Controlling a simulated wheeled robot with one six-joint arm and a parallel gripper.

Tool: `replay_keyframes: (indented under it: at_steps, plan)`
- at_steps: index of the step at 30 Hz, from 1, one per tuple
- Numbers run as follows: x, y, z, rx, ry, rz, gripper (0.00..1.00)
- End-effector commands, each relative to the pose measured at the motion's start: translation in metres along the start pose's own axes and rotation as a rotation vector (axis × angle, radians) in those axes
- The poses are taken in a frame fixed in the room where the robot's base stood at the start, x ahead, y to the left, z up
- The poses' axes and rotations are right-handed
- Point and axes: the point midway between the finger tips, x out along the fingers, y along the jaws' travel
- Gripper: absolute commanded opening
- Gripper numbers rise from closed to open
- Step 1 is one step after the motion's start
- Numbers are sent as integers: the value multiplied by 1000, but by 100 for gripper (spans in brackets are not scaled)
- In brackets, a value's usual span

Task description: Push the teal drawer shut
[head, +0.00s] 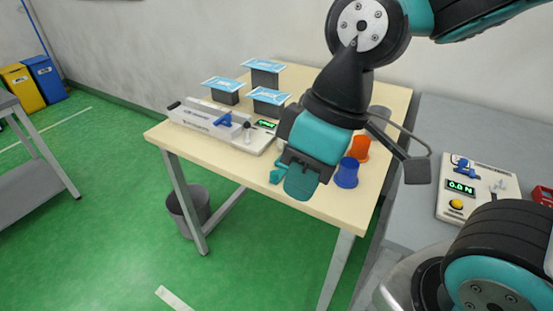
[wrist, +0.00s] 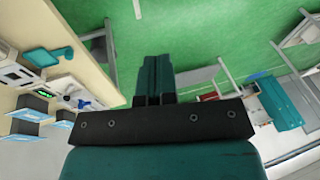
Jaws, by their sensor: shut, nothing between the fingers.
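I cannot make out the teal drawer for certain in either view. In the wrist view a teal box-like thing (wrist: 280,104) shows at the far right, beyond the green floor; I cannot tell whether it is a drawer. My gripper (head: 300,184) is in front of the wooden table's near edge in the head view, pointing down, with its teal fingers together and nothing between them. The fingers also show in the wrist view (wrist: 154,78), over the floor. My gripper hides part of the table behind it.
The wooden table (head: 320,203) holds a white device (head: 205,123), several blue-topped boxes, an orange cup (head: 360,148) and a blue cup (head: 346,173). A small teal thing (head: 276,174) shows beside my gripper. A grey bin (head: 188,210) stands below. Green floor is open at left.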

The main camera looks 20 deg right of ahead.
Motion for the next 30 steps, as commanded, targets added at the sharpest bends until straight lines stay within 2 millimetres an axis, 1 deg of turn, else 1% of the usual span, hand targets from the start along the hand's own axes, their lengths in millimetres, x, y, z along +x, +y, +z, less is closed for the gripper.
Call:
replay_keyframes:
  at_steps: [1, 5, 6, 8, 9, 12, 16, 18, 21, 26, 30]
  plan:
    - [10, 10, -7, -83, -16, 24, 0]
    - [36, 47, -30, -407, -89, 120, 0]
    - [45, 59, -38, -525, -123, 152, 0]
    - [58, 77, -50, -703, -184, 194, 0]
    - [67, 88, -58, -822, -228, 219, 0]
    - [86, 111, -75, -1093, -350, 263, 0]
    - [105, 130, -92, -1366, -499, 287, 0]
    - [111, 137, -98, -1468, -561, 289, 0]
    - [116, 142, -103, -1560, -619, 286, 0]
    - [125, 150, -103, -1602, -649, 282, 0]
    - [144, 162, -98, -1600, -650, 279, 0]
